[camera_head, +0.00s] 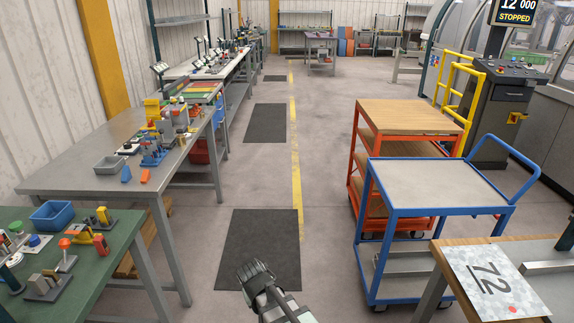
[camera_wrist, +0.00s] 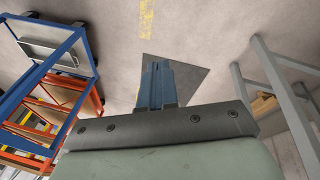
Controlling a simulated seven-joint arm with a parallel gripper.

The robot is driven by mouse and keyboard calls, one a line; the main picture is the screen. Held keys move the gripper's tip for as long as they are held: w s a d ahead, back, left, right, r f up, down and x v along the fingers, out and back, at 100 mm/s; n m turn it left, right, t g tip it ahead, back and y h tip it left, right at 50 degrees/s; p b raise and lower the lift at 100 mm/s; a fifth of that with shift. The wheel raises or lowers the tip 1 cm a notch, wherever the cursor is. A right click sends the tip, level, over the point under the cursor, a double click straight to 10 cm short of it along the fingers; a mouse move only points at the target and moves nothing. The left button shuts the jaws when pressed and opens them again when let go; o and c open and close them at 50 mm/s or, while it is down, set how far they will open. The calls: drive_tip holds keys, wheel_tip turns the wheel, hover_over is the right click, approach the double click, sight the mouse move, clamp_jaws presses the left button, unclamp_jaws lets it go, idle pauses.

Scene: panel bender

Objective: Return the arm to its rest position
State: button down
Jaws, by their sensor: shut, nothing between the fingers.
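Behind the fingers the wrist view shows the dark mat (camera_wrist: 190,72) and the bare floor. No object touches the gripper.
A blue cart (camera_head: 435,180) and an orange cart (camera_head: 405,117) stand to the right. A wooden bench with a sheet marked 72 (camera_head: 490,282) is at the lower right. A green bench (camera_head: 110,245) and a grey bench (camera_head: 90,180) line the left. The middle aisle is clear.

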drive_tip(key=s+d+f+m+g, duration=0.1)
drive_tip(key=d+f, duration=0.1)
drive_tip(key=d, duration=0.6)
drive_tip(key=s+d+f+m+g+y, duration=0.1)
drive_tip(key=d+f+m, duration=0.15)
drive_tip(key=d, duration=0.55)
drive_tip(key=s+d+f+m+g, duration=0.1)
drive_tip(key=d+f, duration=0.1)
drive_tip(key=d, duration=0.6)
drive_tip(key=s+f+g, duration=0.3)
drive_tip(key=s+f, duration=0.7)
drive_tip(key=s, duration=0.5)
drive_tip(key=s+f+g, duration=0.3)
drive_tip(key=s+f, duration=0.7)
drive_tip(key=s, duration=0.5)
drive_tip(key=shift+f+g, duration=0.3)
drive_tip(key=shift+f, duration=0.1)
drive_tip(key=shift+a, duration=0.1)
